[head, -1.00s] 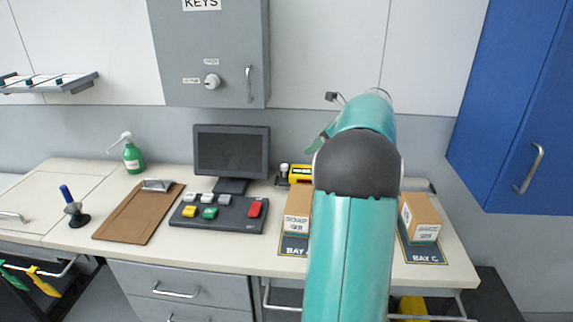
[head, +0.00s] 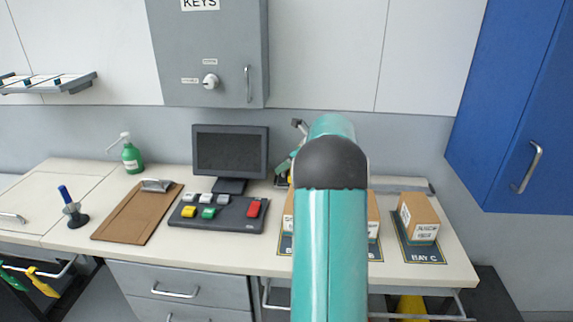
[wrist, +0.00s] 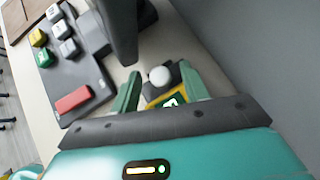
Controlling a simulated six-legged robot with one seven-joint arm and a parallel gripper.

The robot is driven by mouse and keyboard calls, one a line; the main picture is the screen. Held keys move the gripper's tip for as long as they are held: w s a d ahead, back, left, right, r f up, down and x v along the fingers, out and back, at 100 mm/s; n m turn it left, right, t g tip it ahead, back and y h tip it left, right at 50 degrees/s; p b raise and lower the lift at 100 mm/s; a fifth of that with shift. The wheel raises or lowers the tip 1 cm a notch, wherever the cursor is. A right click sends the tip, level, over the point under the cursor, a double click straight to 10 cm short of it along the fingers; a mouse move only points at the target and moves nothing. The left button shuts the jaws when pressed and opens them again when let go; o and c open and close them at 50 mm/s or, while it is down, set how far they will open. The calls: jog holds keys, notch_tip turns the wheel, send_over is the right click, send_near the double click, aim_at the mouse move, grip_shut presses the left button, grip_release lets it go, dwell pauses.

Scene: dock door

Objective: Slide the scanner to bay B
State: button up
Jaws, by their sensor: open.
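The scanner is mostly hidden behind my arm in the head view. In the wrist view the scanner (wrist: 167,96) shows a yellow body, a dark part and a round white knob, between my open fingers. My gripper (wrist: 158,70) has one green finger on each side of the knob; I cannot tell whether either touches it. In the head view my gripper (head: 290,160) is partly hidden by my arm, near the monitor's right edge. The bay B mat (head: 373,252) shows only at its right edge beside my arm, with part of a box on it.
A box (head: 419,217) stands on the bay C mat (head: 426,255). Another mat, left of bay B, is partly hidden by my arm. The monitor (head: 230,152) and button panel (head: 218,213) stand left of the gripper. A grey rail (head: 415,185) runs along the back.

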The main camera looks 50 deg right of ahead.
grip_shut()
jog(key=s+d, duration=0.3)
jog(key=s, duration=0.1)
jog(key=s+d, duration=0.3)
jog(key=s, duration=0.1)
jog(key=s+d, duration=0.4)
jog(key=shift+s, duration=0.25)
grip_release()
jog(key=v, duration=1.3)
jog(key=shift+s+r, duration=0.3)
